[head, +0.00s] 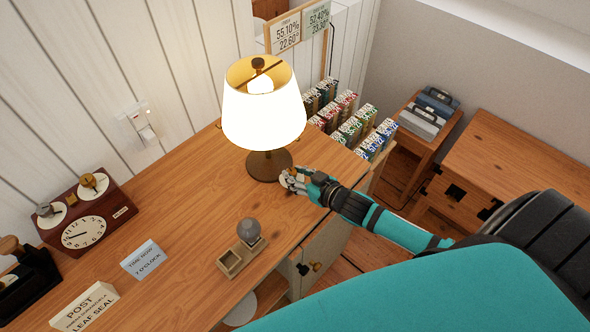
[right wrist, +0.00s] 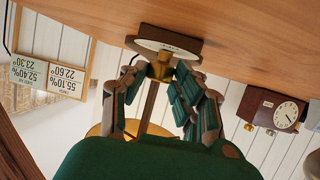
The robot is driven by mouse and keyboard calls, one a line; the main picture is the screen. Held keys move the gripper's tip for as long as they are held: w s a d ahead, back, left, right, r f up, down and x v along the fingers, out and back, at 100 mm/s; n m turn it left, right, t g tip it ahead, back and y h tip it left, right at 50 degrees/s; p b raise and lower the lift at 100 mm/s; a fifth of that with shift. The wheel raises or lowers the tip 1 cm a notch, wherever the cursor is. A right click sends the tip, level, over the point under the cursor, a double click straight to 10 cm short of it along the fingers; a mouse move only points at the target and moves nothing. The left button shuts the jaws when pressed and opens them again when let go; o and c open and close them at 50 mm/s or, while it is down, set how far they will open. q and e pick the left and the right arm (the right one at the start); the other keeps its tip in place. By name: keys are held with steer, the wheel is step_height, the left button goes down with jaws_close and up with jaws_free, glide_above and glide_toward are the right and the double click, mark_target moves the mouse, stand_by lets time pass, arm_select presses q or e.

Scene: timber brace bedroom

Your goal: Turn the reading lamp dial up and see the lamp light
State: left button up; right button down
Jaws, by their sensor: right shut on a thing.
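The reading lamp (head: 264,115) stands on the wooden desk, with a dark round base and a pale shade. Its bulb and shade glow brightly. My left gripper is not in view.
On the desk (head: 185,215) are a clock box (head: 85,225), a blue sign (head: 143,259), a post sign (head: 84,306) and a wooden tray (head: 232,262) by a grey ball (head: 249,230). Several coloured boxes (head: 345,118) stand behind the gripper. A wooden chest (head: 500,165) is at right.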

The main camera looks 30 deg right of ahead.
steer(key=shift+w+d+n+g+y, duration=0.15)
steer(key=shift+d+n+g+y, duration=0.15)
steer(key=shift+n+y, duration=0.6)
steer(key=shift+n+g+y+b, duration=0.4)
steer(key=shift+n+y, duration=0.4)
steer(key=shift+y, duration=0.2)
steer(key=c, duration=1)
jaws_free()
steer(key=v, duration=1)
steer(key=shift+d, duration=0.15)
steer(key=shift+v, duration=0.95)
